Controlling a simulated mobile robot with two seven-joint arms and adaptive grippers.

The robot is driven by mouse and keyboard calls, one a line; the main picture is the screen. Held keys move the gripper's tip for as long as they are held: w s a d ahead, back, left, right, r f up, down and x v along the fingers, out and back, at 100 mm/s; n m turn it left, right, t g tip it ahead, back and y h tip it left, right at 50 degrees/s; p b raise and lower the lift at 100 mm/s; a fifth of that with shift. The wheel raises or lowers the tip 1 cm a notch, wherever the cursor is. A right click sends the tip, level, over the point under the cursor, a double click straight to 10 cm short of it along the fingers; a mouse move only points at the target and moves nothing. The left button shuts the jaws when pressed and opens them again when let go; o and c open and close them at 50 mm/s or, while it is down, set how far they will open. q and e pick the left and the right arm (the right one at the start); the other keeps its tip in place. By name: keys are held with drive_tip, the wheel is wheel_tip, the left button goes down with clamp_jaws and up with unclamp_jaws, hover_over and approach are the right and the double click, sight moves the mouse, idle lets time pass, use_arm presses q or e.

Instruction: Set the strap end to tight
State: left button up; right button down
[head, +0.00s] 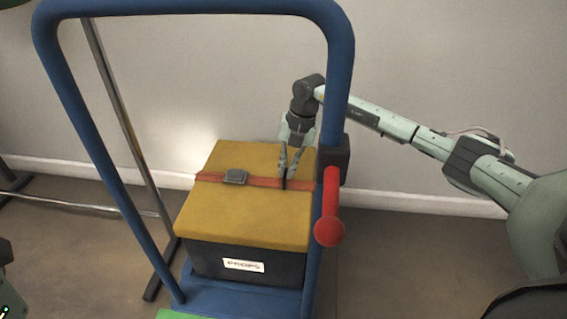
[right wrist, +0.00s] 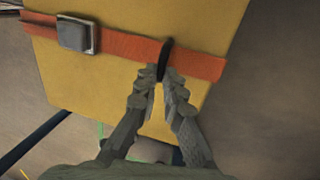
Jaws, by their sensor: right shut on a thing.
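A red-orange strap (head: 212,178) runs across the yellow lid (head: 240,215) of a dark box, with a grey metal buckle (head: 236,177) on its left half. The buckle and strap also show in the right wrist view, the buckle (right wrist: 77,34) at upper left. The strap end, a dark tab (right wrist: 166,54), stands up from the strap right of the buckle. My right gripper (head: 287,178) reaches down behind the trolley's post and is shut on this tab. Its fingertips (right wrist: 161,80) partly cover the tab's lower part. My left gripper is not in view.
The dark box (head: 205,262), labelled PROPS, sits on a blue trolley whose tall tubular handle (head: 200,8) frames it. A red lever (head: 330,205) juts from the right post, close to my right arm. A metal rail stand is at left; the wall is behind.

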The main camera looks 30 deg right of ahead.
drive_tip(key=s+d+p, duration=0.1)
drive_tip(key=s+d, duration=0.1)
drive_tip(key=d, duration=0.1)
drive_tip(key=shift+s, duration=0.1)
drive_tip(key=c, duration=1.6)
unclamp_jaws()
drive_tip(key=shift+a, duration=0.1)
drive_tip(key=r, duration=0.4)
drive_tip(key=s+d+r, duration=0.1)
drive_tip(key=r, duration=0.3)
drive_tip(key=d+r, duration=0.1)
drive_tip(key=r, duration=0.2)
drive_tip(key=shift+s+r, duration=0.15)
drive_tip(key=shift+r, duration=0.25)
